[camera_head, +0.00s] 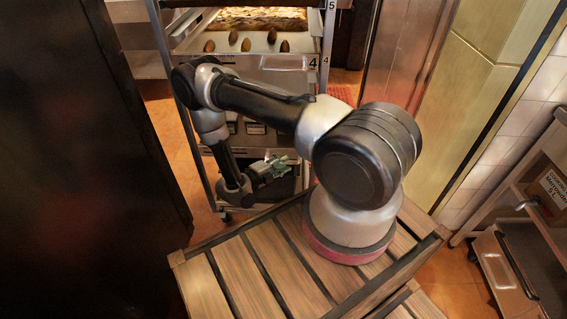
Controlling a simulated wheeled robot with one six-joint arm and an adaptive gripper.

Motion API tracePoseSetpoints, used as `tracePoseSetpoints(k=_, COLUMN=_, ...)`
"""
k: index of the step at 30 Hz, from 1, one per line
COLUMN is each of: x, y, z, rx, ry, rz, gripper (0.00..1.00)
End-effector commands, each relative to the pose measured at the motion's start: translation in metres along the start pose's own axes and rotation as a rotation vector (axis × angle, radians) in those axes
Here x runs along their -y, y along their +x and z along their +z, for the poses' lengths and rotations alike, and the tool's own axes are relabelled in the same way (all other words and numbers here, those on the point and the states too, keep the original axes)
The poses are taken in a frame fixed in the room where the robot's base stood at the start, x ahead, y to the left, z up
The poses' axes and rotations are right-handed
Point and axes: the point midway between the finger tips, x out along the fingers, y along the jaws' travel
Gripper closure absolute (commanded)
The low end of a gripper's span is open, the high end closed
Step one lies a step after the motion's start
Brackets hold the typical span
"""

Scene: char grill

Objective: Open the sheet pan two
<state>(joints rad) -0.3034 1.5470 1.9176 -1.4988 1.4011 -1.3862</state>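A metal rack (328,45) with stacked sheet pans stands ahead of my base. Labels 4 and 5 show on its right side near the top; no label 2 is readable. An upper pan (270,62) sits by label 4 and bears several brown oval pieces. A lower level with dark packets (255,128) shows partly behind my arm. My gripper (278,166) hangs low at the front of the rack, pointing right, in front of a dark opening. My arm and the upper pans hide much of the lower levels. The gripper's fingers are too small and dark to read.
A dark panel (75,150) fills the left side. A wooden slatted platform (240,270) lies under my arm's mount. A shelf with a labelled box (550,190) and a dark tray (530,265) stands at the right. Orange tiled floor (455,270) shows between.

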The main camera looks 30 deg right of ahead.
Motion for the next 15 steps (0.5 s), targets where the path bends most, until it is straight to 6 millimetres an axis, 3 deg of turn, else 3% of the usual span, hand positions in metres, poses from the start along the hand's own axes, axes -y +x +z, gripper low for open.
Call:
tracePoseSetpoints(k=11, x=-0.0001, y=0.0089, z=-0.0001, rx=0.001, ry=0.001, rz=0.0, gripper=0.65)
tracePoseSetpoints(k=15, x=-0.0001, y=0.0088, z=-0.0001, rx=0.001, ry=0.001, rz=0.0, gripper=0.9)
